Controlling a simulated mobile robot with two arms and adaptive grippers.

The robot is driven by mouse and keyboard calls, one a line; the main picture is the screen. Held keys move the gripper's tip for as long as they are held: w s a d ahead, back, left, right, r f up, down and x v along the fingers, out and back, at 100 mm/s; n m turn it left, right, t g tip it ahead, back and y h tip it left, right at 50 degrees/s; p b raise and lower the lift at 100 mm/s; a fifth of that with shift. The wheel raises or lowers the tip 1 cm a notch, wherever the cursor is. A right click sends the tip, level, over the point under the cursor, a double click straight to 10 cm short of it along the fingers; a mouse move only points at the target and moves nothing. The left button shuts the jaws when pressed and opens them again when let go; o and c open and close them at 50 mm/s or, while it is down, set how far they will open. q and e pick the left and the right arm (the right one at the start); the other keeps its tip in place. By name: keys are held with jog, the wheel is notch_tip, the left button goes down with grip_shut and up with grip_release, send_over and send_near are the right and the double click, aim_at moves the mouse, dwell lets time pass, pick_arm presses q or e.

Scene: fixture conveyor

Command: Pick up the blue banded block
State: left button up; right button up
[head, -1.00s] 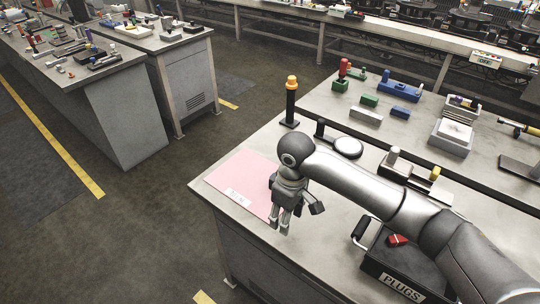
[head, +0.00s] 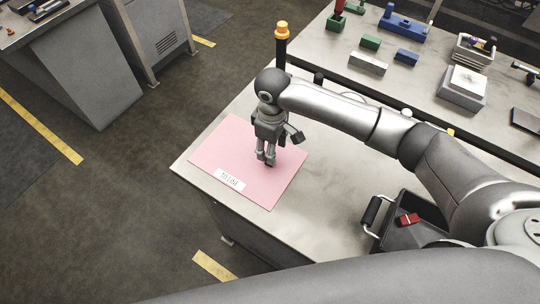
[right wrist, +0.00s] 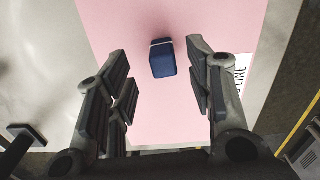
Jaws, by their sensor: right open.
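The blue banded block (right wrist: 162,60) stands on the pink mat (right wrist: 120,20) in the right wrist view, dark blue with a pale band near its far end. It sits ahead of and between the spread fingers. My right gripper (head: 266,158) is open, with nothing in its fingers, over the pink mat (head: 225,150) in the head view. There the block cannot be made out and seems hidden by the gripper. My left gripper is not in view.
A yellow-topped black post (head: 281,45) stands behind the mat. A black case with a red piece (head: 407,219) lies at the right. Green and blue blocks (head: 407,57) lie on the far bench. The bench top (head: 325,185) right of the mat is clear.

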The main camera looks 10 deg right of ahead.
jog(key=f, duration=0.2)
jog(key=f+p, duration=0.1)
jog(key=f, duration=0.1)
jog(key=shift+a+f+p, duration=0.2)
jog(key=shift+f+p, duration=0.1)
jog(key=shift+f, duration=0.3)
jog(key=shift+c, duration=1.7)
jog(key=c, duration=0.5)
jog(key=shift+c, duration=0.5)
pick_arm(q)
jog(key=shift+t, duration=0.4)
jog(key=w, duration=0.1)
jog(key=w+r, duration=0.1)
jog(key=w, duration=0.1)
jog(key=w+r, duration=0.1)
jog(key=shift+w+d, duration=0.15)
